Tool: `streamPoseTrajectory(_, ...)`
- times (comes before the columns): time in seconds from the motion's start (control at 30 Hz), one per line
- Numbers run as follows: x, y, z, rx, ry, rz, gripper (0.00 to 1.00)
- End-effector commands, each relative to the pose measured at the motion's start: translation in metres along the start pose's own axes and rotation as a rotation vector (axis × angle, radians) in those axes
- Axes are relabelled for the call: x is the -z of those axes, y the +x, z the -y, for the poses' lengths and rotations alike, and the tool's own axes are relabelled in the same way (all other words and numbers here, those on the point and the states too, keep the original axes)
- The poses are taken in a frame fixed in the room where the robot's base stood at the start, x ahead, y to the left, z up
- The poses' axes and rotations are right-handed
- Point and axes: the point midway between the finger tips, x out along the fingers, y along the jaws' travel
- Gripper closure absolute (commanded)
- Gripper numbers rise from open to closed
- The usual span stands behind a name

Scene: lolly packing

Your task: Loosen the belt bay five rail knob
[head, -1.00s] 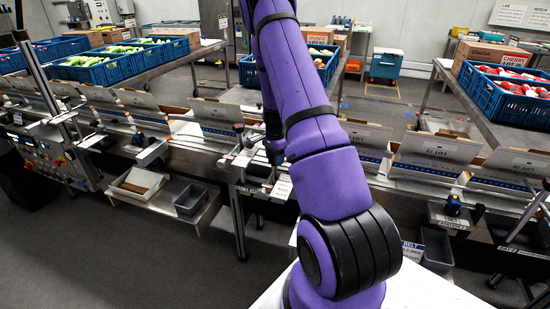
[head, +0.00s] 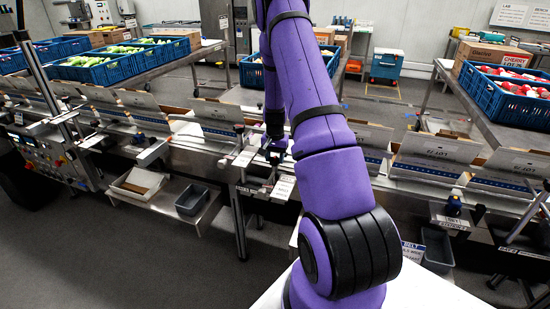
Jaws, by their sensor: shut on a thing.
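My purple arm reaches down from the top of the head view to the belt line, and my gripper (head: 275,152) is small and dark at the belt's front edge. It is shut on the rail knob, which is mostly hidden by the jaws. A rail bracket with a pale bar (head: 245,158) stands just left of the gripper. A white label plate (head: 283,187) hangs just below it. The belt (head: 215,150) runs across the view, with open cartons (head: 217,112) standing on it.
Blue crates of lollies (head: 95,65) stand on a steel table at the back left, and another crate (head: 505,95) at the right. A shelf with a grey bin (head: 192,201) sits below the belt. A white surface (head: 420,290) is at the front. Grey floor is clear at left.

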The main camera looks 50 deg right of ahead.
Motion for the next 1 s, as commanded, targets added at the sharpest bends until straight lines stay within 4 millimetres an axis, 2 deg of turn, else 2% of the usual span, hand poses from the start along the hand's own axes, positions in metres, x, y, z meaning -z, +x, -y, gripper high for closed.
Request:
streamPoseTrajectory(0.5,0.0009,-0.0008,0.0004,0.001,-0.016,-0.002,0.78)
streamPoseTrajectory(0.53,0.0009,-0.0008,0.0005,0.001,-0.016,-0.002,0.48)
streamPoseTrajectory(0.6,0.0008,-0.0007,0.0004,0.001,-0.016,-0.002,0.32)
streamPoseTrajectory(0.63,0.0007,-0.0006,0.0003,0.001,-0.016,-0.002,0.29)
streamPoseTrajectory(0.87,0.0003,-0.0005,0.0002,0.001,-0.016,-0.001,0.29)
streamPoseTrajectory(1.0,0.0005,-0.0071,0.0005,0.001,-0.016,-0.002,0.29)
